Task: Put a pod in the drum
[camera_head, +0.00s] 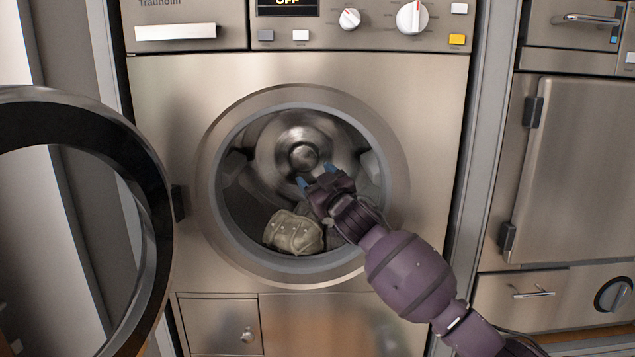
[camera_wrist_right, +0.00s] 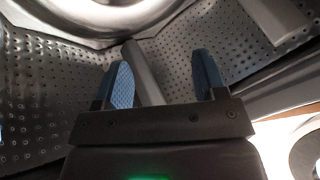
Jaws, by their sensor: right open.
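The washing machine's steel drum (camera_head: 240,185) is open at the front, and my right gripper (camera_head: 317,176) reaches into its mouth. Its two blue fingertips are apart and point at the drum's back hub. In the right wrist view the gripper (camera_wrist_right: 163,80) is open, with the perforated drum wall (camera_wrist_right: 50,85) beyond the fingers. A grey bar (camera_wrist_right: 142,75) shows between the fingers, seemingly a rib of the drum. I cannot make out a pod in either view. My left gripper is not in view.
A crumpled olive-beige cloth item (camera_head: 293,232) lies at the drum's bottom, below my right gripper. The round door (camera_head: 150,190) stands swung open at the left. A control panel (camera_head: 335,35) with knobs is above. Another steel appliance (camera_head: 580,170) stands at the right.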

